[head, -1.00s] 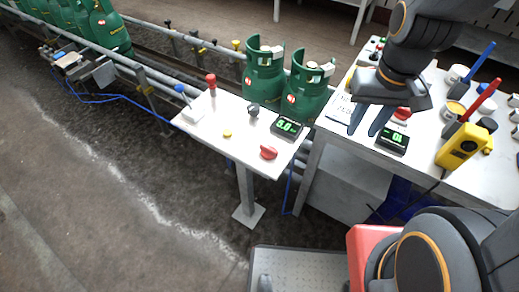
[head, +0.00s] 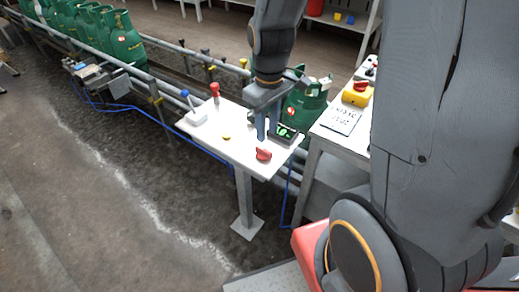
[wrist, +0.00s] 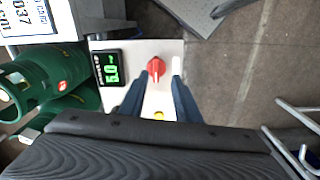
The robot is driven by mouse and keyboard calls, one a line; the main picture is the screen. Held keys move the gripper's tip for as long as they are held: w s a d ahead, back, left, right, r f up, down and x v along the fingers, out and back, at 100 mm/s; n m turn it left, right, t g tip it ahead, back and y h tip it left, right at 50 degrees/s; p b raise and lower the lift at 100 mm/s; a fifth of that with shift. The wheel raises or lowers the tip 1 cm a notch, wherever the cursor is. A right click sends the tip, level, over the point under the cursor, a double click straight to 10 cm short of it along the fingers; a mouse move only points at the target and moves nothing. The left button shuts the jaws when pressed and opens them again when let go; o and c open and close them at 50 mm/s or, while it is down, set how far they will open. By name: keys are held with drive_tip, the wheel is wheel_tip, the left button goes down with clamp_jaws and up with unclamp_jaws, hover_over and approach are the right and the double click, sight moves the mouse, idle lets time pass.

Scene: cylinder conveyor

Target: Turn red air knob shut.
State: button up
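A red knob (head: 264,154) sits near the front corner of the small white table (head: 215,137). It also shows in the wrist view as a red knob (wrist: 156,68) with a raised ridge, just beyond my fingertips. My gripper (head: 267,131) is over the table, its fingers pointing down behind the knob in the head view. In the wrist view my gripper (wrist: 158,88) is open, with a clear gap between the two fingers and nothing held.
A black display (head: 286,134) with green digits stands beside the red knob. A red-topped lever (head: 214,90), a blue-topped lever (head: 185,94) and a yellow button (head: 227,138) are also on the table. A green gas cylinder (head: 306,105) stands behind. Floor at front left is clear.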

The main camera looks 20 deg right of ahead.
sight(264, 150)
drive_tip(key=shift+w+f+n, duration=0.8)
drive_tip(key=shift+w+f, duration=0.15)
drive_tip(key=shift+f, duration=0.15)
drive_tip(key=shift+w+f, duration=0.1)
drive_tip(key=shift+f, duration=0.2)
drive_tip(key=shift+f+p, duration=0.4)
drive_tip(key=shift+f, duration=3.2)
clamp_jaws()
